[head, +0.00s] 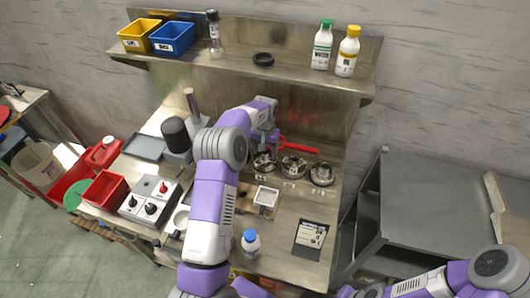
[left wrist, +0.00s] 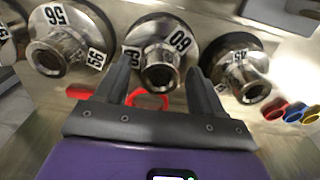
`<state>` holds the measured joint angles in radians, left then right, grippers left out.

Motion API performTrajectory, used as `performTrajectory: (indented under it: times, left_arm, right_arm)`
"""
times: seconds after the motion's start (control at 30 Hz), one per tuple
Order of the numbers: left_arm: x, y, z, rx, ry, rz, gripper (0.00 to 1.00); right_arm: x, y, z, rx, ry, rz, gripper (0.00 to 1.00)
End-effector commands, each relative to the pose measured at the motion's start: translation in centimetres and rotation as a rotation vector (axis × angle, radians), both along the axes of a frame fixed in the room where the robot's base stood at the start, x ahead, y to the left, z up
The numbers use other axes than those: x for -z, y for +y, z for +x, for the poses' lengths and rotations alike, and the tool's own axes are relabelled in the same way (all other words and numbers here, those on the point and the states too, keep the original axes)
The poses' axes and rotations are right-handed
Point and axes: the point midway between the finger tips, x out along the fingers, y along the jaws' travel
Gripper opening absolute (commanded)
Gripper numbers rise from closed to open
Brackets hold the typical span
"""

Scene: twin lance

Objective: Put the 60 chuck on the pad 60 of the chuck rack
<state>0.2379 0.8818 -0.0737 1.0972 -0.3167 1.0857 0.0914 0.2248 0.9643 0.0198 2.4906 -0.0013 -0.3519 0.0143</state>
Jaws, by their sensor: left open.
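The 60 chuck (left wrist: 163,57) is a round metal chuck with a black-on-white 60 tag. In the left wrist view it stands upright among similar chucks. A second white label (left wrist: 131,57) beside it is partly hidden by a finger. My left gripper (left wrist: 157,88) is open, its fingers on either side of the 60 chuck in the picture; contact cannot be told. In the head view the gripper (head: 263,143) is at the left visible chuck (head: 264,163), which seems to be this one. Chuck rack numbers are too small to read there. My right gripper is out of view.
The 56 chuck (left wrist: 68,45) and another chuck (left wrist: 238,68) flank it closely. A red-handled tool (head: 299,147) lies behind the row. A white square tray (head: 266,197) and a blue-capped bottle (head: 250,242) stand in front. A shelf (head: 285,70) overhangs the back.

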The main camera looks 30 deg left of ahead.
Motion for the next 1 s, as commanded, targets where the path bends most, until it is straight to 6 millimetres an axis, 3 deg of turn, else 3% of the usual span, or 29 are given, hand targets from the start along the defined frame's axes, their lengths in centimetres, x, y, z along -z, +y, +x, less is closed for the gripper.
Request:
performTrajectory:
  times: [0.3, 0.5, 1.0]
  left_arm:
    - [-7.1, 0.0, 0.1, -0.001, -0.006, 0.0, 0.69]
    - [-9.9, 0.0, 0.1, 0.0, -0.003, 0.001, 0.69]
    - [-10.7, 0.0, 0.0, 0.0, -0.001, 0.0, 0.69]
  right_arm:
    - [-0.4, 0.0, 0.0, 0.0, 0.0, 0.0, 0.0]
    - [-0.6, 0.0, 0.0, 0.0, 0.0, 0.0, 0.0]
    - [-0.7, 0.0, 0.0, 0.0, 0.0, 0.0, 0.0]
